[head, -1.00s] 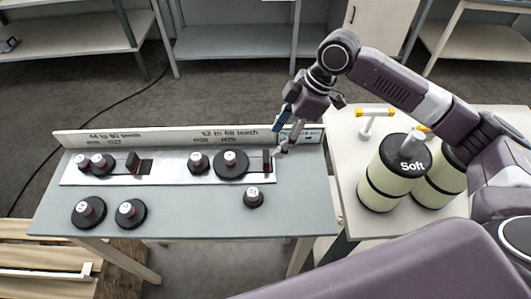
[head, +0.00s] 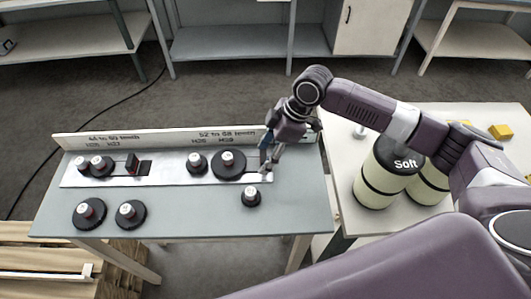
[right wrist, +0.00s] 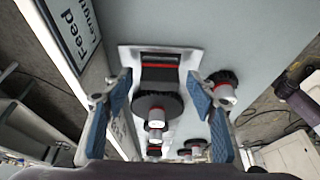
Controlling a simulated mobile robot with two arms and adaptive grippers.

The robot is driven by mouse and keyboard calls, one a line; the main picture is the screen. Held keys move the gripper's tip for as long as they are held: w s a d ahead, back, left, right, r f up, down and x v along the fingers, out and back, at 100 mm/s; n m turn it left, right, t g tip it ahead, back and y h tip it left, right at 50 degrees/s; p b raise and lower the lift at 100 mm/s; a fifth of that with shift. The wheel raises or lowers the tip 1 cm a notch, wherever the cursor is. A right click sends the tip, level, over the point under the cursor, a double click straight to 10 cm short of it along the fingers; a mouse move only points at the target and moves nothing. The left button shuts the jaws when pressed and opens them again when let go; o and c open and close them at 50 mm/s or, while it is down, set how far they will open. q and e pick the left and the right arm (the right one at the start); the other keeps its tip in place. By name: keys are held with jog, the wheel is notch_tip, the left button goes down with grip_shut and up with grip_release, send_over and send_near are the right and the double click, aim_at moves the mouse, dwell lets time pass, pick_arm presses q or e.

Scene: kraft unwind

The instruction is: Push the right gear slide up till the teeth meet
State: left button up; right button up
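My right gripper (head: 265,163) is low over the right end of the metal strip (head: 110,180). In the right wrist view its two blue-padded fingers (right wrist: 160,78) are open, one on each side of the strip. Between them lies the right slide's dark block with a red stripe (right wrist: 160,67). In the head view the gripper mostly hides this block. The large black gear (head: 228,166) sits just left of it, and a smaller gear (head: 196,163) stands close to its left. I cannot tell whether their teeth touch. My left gripper is not in view.
A left gear pair (head: 98,165) and its slide handle (head: 132,164) share the strip. Loose gears lie in front, one (head: 251,197) near my gripper. A labelled upright board (head: 180,137) runs behind. Cream rollers (head: 378,180) stand on the right table.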

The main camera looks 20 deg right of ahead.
jog(key=c, duration=0.8)
jog(key=shift+w+a+r+p, duration=0.1)
jog(key=shift+a+r+p, duration=0.1)
jog(key=shift+a+p, duration=0.45)
jog(key=shift+c, duration=0.2)
jog(key=shift+w+f, duration=0.1)
jog(key=shift+a, duration=0.1)
jog(key=o, duration=0.9)
jog(key=v, duration=1.2)
